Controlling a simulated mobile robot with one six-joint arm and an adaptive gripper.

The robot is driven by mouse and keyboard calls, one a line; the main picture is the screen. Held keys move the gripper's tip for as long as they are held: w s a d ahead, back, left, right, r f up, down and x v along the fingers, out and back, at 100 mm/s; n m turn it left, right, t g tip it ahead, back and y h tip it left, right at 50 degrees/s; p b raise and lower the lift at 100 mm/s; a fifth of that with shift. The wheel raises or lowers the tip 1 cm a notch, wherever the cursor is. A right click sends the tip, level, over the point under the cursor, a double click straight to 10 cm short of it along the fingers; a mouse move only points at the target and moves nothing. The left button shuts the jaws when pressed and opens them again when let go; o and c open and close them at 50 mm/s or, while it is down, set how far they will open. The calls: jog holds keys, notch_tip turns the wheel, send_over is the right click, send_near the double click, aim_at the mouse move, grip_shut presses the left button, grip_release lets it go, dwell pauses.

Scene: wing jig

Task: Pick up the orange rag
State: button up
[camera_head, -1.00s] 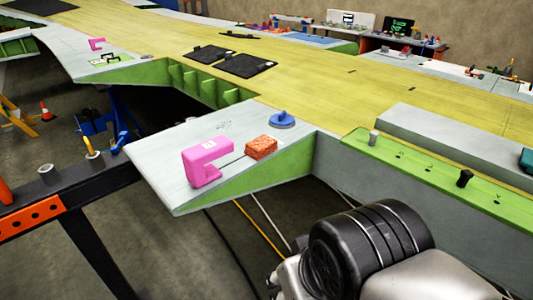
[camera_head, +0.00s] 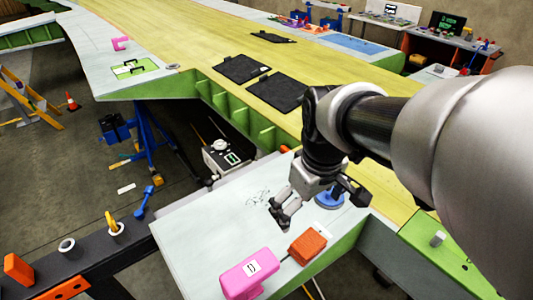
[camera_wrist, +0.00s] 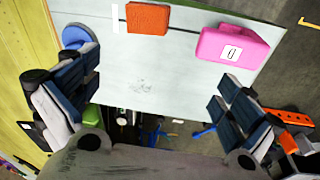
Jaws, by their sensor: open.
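The orange rag (camera_head: 307,246) is a small folded block lying on the light grey wing panel (camera_head: 205,235), near its green edge. It also shows at the top of the wrist view (camera_wrist: 148,18). My gripper (camera_head: 283,218) is open and empty above the panel, up and left of the rag in the head view. In the wrist view the two fingers (camera_wrist: 160,95) are spread wide, with bare panel between them and the rag beyond. The gripper appears apart from the rag.
A pink clamp-like block (camera_head: 248,275) sits close beside the rag; it also shows in the wrist view (camera_wrist: 232,44). A blue round suction handle (camera_head: 329,199) stands on the panel behind the rag, near my gripper. Black mats (camera_head: 242,69) lie farther up the wing. The panel's left part is clear.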

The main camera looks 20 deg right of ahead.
jog(key=n+g, duration=0.2)
send_over(308, 243)
notch_tip(308, 243, down, 6)
notch_tip(308, 243, down, 12)
jog(key=shift+d+r+b, duration=0.15)
jog(key=shift+b, duration=1)
notch_tip(308, 243, down, 6)
jog(key=shift+r+b, duration=0.15)
jog(key=shift+b, duration=0.5)
jog(key=shift+c, duration=0.4)
jog(key=c, duration=0.9)
jog(key=shift+r, duration=0.1)
notch_tip(308, 243, up, 20)
jog(key=p, duration=0.4)
